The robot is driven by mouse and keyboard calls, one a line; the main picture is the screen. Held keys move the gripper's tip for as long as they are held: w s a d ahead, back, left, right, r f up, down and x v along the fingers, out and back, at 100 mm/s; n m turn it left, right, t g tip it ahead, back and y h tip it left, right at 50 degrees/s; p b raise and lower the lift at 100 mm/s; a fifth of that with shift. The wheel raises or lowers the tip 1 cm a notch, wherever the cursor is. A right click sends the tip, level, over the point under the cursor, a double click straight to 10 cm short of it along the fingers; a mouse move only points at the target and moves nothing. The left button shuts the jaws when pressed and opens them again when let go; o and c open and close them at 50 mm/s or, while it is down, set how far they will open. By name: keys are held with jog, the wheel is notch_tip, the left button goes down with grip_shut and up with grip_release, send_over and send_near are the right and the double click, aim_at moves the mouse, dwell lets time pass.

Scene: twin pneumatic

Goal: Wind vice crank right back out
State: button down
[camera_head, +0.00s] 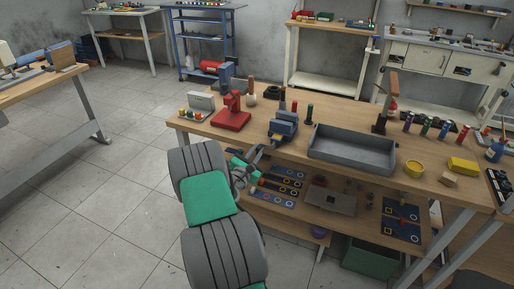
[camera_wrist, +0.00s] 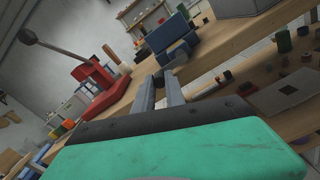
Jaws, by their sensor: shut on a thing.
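The blue vice (camera_head: 284,128) is at the front edge of the wooden bench, left of the grey tray. In the wrist view the vice (camera_wrist: 172,33) is straight ahead, past my fingertips. My gripper (camera_head: 262,150) is at the front of the vice, just off the bench edge. In the wrist view its two grey fingers (camera_wrist: 162,80) point at the lower front of the vice, where the vice crank is. They are shut on the crank, which is mostly hidden between and behind them. The crank's angle cannot be made out.
A red press (camera_head: 231,116) with a lever stands left of the vice. The grey tray (camera_head: 352,150) is close on the right. A lower shelf (camera_head: 335,232) with mats and parts sits beneath the bench top. The floor (camera_head: 90,210) to the left is clear.

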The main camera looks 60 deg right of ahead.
jog(key=shift+f+n, duration=0.2)
jog(key=shift+n, duration=0.2)
jog(key=c, duration=1.4)
grip_release()
jog(key=a, duration=0.2)
jog(key=s+a, duration=0.1)
jog(key=a, duration=0.4)
jog(key=shift+s+a, duration=0.15)
jog(key=shift+a, duration=0.25)
